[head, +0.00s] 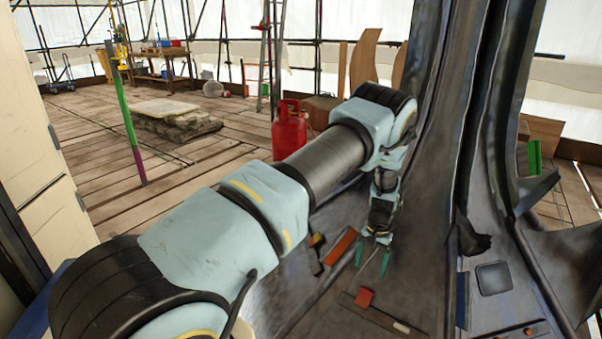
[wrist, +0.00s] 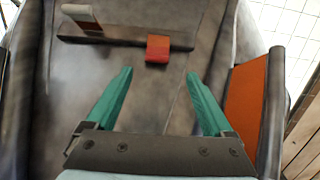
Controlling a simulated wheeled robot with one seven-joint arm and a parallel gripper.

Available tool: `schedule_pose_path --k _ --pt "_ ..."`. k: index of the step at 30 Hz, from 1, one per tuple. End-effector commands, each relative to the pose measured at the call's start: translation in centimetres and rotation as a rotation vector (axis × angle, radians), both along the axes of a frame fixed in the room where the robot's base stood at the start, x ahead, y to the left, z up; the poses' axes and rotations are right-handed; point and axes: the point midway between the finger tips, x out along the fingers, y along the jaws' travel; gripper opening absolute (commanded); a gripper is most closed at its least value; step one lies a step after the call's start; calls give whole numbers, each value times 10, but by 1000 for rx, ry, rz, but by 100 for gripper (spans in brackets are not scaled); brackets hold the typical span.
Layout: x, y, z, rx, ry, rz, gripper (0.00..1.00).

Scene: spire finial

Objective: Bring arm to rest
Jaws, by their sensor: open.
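My arm reaches across the head view from the lower left, and its end bends down toward a dark grey metal surface (head: 310,285). My gripper (head: 372,262) has two teal fingers and points down at that surface. In the wrist view my gripper (wrist: 160,90) has its fingers spread apart with nothing between them. A small red-orange block (wrist: 158,48) lies beyond the fingertips, against a flat brown strip (wrist: 115,35). The same block (head: 364,298) shows just below the gripper in the head view. Whether the fingertips touch the surface I cannot tell.
An orange-red flat piece (head: 341,246) lies left of the gripper; it shows at right in the wrist view (wrist: 244,100). A tall dark metal column (head: 450,120) rises to the right. A red gas cylinder (head: 290,130) stands behind the arm. Open plank floor (head: 220,165) lies left.

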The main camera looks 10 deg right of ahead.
Motion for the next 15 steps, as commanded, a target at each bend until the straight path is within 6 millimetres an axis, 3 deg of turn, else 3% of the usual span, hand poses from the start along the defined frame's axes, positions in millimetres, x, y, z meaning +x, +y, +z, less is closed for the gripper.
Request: schedule_pose_path --k 5,9,15 --pt "27 41 59 -26 -23 96 86" --pt "41 96 121 -50 -45 200 86" --pt "34 178 199 -81 -85 333 86"
